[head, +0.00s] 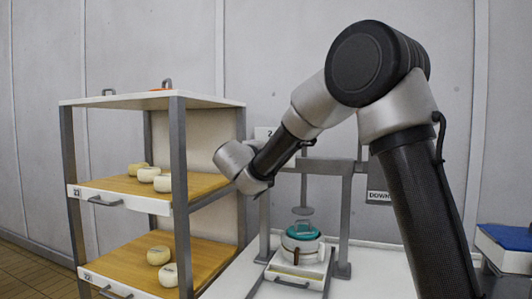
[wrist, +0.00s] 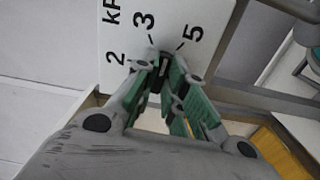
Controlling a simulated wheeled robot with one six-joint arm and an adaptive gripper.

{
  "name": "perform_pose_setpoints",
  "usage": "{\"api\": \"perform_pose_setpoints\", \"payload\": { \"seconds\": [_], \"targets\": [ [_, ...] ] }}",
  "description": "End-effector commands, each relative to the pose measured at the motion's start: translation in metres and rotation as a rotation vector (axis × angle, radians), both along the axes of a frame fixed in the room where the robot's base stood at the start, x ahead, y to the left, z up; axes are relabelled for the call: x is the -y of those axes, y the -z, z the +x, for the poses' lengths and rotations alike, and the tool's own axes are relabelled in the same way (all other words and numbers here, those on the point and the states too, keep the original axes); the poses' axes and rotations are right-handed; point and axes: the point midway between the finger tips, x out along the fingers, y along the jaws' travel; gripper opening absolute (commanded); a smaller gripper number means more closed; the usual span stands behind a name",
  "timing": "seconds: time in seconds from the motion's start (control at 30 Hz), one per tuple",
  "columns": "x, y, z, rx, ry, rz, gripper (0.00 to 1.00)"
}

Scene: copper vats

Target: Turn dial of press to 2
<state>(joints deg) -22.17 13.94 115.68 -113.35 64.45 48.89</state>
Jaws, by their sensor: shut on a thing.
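The press (head: 347,215) is a grey frame at the middle of the head view, with a plate above a teal-lidded round mould (head: 302,247). Its white dial panel (head: 262,132) is mostly hidden behind my arm there. In the wrist view the panel (wrist: 118,25) fills the upper middle, with the figures 2, 3 and 5 and part of "kP". My gripper (wrist: 165,72) is shut on the small dark dial (wrist: 164,63) below the 3 and 5. A pale mark shows on the dial, but I cannot tell which figure it points to. The gripper's fingers are hidden in the head view.
A shelf rack (head: 178,150) with pale round cheeses (head: 162,183) on wooden boards stands left of the press. A "DOWN" sign (head: 378,196) is on the press's right side. A blue-topped box (head: 510,240) stands at the far right.

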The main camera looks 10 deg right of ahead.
Motion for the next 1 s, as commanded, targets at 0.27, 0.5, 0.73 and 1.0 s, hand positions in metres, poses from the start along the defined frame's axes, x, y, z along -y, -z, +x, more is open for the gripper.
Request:
{"api": "perform_pose_setpoints", "payload": {
  "seconds": [0.27,0.5,0.73,1.0],
  "targets": [
    [-0.0002,0.0009,-0.0001,-0.147,0.000,-0.216,0.00],
    [-0.0002,0.0009,-0.0001,-0.273,-0.001,-0.406,0.00],
    [-0.0003,0.0009,0.0000,-0.394,-0.001,-0.587,0.00],
    [-0.0006,0.0010,0.0001,-0.537,-0.001,-0.800,0.00]
  ]
}}
